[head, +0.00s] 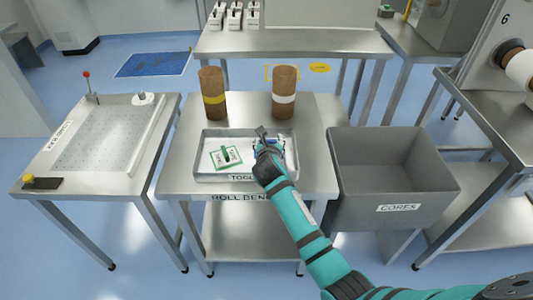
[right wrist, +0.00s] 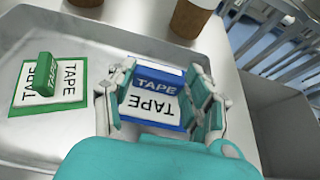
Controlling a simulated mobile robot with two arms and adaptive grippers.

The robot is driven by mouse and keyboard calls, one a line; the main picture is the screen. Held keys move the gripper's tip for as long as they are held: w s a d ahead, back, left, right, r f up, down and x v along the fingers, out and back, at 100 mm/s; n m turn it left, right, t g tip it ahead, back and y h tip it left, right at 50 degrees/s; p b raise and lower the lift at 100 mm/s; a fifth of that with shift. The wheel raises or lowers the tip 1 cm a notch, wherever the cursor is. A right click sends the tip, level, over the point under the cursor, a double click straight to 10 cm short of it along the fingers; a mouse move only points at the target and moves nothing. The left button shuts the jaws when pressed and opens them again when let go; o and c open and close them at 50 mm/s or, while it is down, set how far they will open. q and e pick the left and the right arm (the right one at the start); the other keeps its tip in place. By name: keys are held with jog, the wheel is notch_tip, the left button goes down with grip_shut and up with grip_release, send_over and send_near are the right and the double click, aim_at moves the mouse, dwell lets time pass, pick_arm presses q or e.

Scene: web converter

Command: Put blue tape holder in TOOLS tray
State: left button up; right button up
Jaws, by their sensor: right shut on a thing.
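The blue tape holder (right wrist: 158,77) is between the fingers of my right gripper (right wrist: 160,92) in the right wrist view. My right gripper is shut on it, over the right half of the metal TOOLS tray (head: 205,176). A white card with a blue edge, marked TAPE (right wrist: 152,108), shows just below the holder. I cannot tell whether the holder touches the card. In the head view my right gripper (head: 267,144) hides most of the holder. A green tape holder (head: 225,155) stands on a green-edged card in the tray's left half. My left gripper is not in view.
A grey CORES bin (head: 392,185) is at right. A perforated metal table (head: 97,139) is at left.

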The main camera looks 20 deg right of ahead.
jog(key=shift+f, duration=1.9)
jog(key=shift+f+b, duration=0.15)
jog(key=shift+b, duration=0.15)
jog(key=o, duration=1.1)
jog(key=shift+r, duration=0.2)
jog(key=p+v, duration=0.1)
jog(key=v, duration=1.1)
jog(key=shift+f, duration=0.1)
